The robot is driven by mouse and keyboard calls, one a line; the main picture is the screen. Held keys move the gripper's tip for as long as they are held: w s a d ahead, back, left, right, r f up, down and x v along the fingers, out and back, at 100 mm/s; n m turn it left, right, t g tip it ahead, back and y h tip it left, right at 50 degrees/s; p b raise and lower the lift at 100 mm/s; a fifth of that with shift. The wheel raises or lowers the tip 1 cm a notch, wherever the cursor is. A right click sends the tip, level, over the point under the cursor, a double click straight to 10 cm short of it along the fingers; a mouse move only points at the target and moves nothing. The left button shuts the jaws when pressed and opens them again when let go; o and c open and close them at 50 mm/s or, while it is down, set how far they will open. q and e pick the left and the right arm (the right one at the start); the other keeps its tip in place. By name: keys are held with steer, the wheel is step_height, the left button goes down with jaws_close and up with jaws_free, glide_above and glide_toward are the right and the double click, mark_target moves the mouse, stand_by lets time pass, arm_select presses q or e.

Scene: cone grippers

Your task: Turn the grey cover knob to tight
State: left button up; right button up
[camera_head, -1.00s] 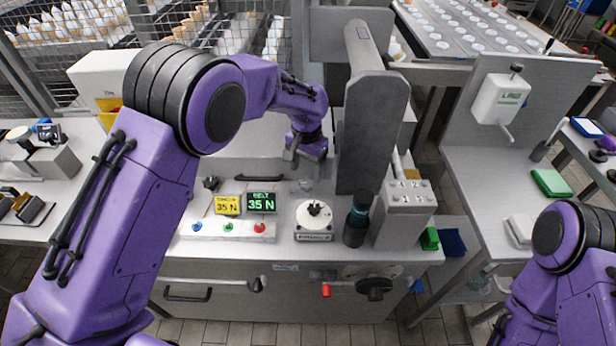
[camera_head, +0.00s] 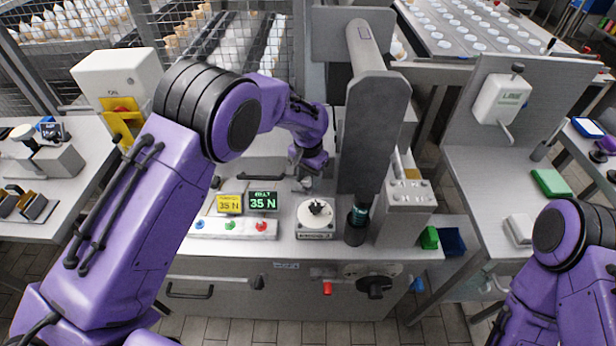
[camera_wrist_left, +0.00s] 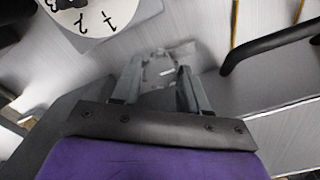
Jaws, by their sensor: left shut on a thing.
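The grey cover knob (camera_wrist_left: 158,70) sits on the pale machine top, between the two finger tips of my left gripper (camera_wrist_left: 160,85) in the left wrist view. My left gripper is shut on it. In the head view my left gripper (camera_head: 302,182) is low over the machine top, behind the white dial, and mostly hides the knob. Any tight mark or the knob's turn angle is too small to read. My right gripper is out of view; only my right arm shows at the lower right.
A white numbered dial (camera_head: 316,214) with a black knob stands in front of the gripper. A large grey column (camera_head: 370,130) rises close to its right. Yellow (camera_head: 229,203) and green (camera_head: 263,201) displays reading 35 N and a black handle (camera_head: 262,177) lie to the left.

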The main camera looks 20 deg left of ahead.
arm_select(q)
steer(key=m+p, duration=0.1)
steer(key=m, duration=0.1)
steer(key=shift+r+m+p, duration=0.15)
steer(key=shift+m+p, duration=0.15)
steer(key=shift+m, duration=0.1)
steer(key=m+p, duration=0.1)
steer(key=m, duration=0.3)
steer(key=shift+w, duration=0.1)
steer(key=m+p, duration=0.1)
steer(key=m, duration=0.9)
steer(key=shift+m, duration=0.4)
steer(key=o, duration=1.1)
steer(key=shift+c, duration=0.2)
